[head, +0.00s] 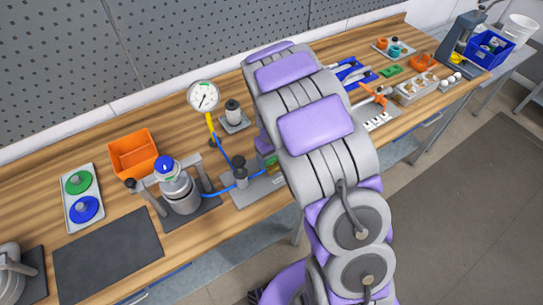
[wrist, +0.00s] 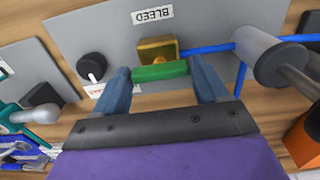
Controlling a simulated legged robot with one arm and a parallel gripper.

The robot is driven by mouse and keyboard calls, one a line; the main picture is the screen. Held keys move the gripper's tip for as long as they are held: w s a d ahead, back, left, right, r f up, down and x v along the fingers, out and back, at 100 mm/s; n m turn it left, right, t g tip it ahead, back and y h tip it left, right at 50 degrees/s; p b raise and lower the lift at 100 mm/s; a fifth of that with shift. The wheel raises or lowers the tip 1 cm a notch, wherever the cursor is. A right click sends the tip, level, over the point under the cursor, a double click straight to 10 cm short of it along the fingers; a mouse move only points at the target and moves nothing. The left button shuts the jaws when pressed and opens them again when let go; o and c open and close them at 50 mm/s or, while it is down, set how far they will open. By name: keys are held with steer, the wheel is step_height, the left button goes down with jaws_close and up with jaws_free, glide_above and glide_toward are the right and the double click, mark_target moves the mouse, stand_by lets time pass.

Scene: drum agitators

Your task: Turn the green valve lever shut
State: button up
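The green valve lever (wrist: 160,73) lies across the front of a brass valve body (wrist: 158,48) in the wrist view, under a label reading BLEED. My gripper (wrist: 162,84) is open, its two blue fingers one on each side of the lever. The left fingertip is close to the lever's left end and the right one close to its right end; I cannot tell whether either touches. In the head view my arm hides most of the valve, and my fingers cannot be made out there.
A black knob (wrist: 92,66) sits left of the valve on the grey panel (wrist: 100,25). A blue hose (wrist: 207,49) runs right, past a grey cylinder (wrist: 262,55). On the bench, a pressure gauge (head: 203,96), an orange bin (head: 133,153) and a blue-capped vessel (head: 177,185) stand left of my arm.

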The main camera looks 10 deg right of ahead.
steer(key=c, duration=0.6)
steer(key=m+p, duration=0.2)
steer(key=m, duration=0.2)
steer(key=shift+r, duration=0.15)
steer(key=m+p, duration=0.2)
steer(key=m, duration=0.2)
steer(key=shift+m+p, duration=0.3)
steer(key=m+p, duration=0.2)
steer(key=m, duration=0.2)
steer(key=shift+m+p, duration=0.75)
steer(key=shift+m, duration=1.25)
